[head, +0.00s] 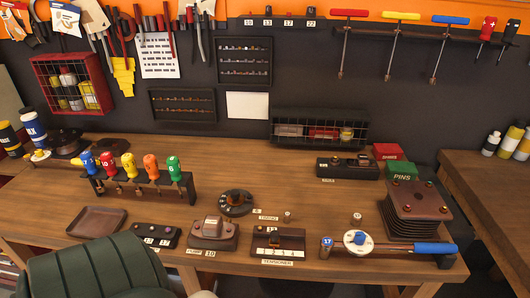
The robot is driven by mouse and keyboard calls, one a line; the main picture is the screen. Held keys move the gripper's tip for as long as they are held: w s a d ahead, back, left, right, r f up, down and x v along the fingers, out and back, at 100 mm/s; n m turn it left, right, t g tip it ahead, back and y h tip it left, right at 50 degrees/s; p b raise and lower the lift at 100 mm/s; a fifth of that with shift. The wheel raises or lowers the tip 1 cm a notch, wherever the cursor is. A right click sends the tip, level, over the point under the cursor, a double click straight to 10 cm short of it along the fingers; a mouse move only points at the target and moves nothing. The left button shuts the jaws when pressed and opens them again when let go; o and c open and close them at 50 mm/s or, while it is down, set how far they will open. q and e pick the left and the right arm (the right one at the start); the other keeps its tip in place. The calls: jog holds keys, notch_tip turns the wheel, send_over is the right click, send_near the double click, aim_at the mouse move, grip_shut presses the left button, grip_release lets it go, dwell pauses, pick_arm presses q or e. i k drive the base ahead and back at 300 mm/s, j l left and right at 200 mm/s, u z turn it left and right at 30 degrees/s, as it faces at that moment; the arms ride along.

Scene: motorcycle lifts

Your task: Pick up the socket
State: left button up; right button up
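A small metal cylinder that looks like a socket (287,216) stands upright on the wooden bench, right of a round dark dial. A similar small cylinder (357,218) stands further right, behind the torque wrench's white gauge. Which of the two is the socket in question, I cannot tell. More small sockets sit on a dark wall rail (277,22) with numbered labels. A dark block (156,236) with numbered labels and small pieces on top lies at the bench's front left. Neither of my grippers shows in the head view.
A blue-handled torque wrench (436,248) lies at the front right, before a stack of dark plates (416,212). A screwdriver rack (140,187), brown tray (97,222) and labelled blocks occupy the left and centre. A green chair (95,270) stands in front at left. Bare bench lies mid-right.

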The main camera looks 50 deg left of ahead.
aim_at(287, 215)
jog(key=u, duration=1.25)
